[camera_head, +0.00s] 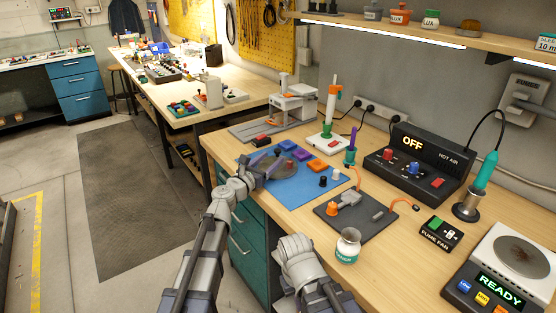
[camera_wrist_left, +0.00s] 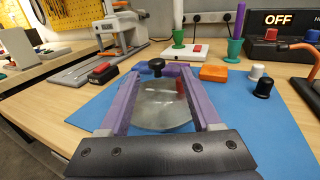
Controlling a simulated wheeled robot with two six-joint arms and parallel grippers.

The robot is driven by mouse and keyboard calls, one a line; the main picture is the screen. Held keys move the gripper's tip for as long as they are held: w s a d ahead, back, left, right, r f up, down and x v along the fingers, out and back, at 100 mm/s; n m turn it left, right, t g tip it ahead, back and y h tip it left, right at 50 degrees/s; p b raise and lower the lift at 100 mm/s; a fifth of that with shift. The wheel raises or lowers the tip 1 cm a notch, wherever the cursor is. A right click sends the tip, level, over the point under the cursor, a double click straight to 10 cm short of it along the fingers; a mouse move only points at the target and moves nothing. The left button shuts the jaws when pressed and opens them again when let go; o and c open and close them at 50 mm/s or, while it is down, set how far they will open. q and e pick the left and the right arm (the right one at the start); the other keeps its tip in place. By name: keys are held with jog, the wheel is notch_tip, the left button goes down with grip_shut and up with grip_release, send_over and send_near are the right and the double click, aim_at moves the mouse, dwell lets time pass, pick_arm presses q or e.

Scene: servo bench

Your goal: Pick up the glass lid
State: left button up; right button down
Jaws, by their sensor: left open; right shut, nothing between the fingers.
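Orange and purple blocks (camera_head: 317,164) and small black and white knobs lie on the mat right of the lid. A dark pad (camera_head: 350,228) with an orange cable and a white jar (camera_head: 348,246) stand nearer. A hot-air unit (camera_head: 412,165) stands behind on the right.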

aim_at(275, 152)
pick_arm(q)
jog(key=shift+r+x, duration=0.15)
jog(key=shift+x, duration=1.3)
jog(key=shift+r+x, duration=0.1)
jog(key=shift+x, duration=1.35)
jog(key=shift+a, duration=0.25)
grip_shut()
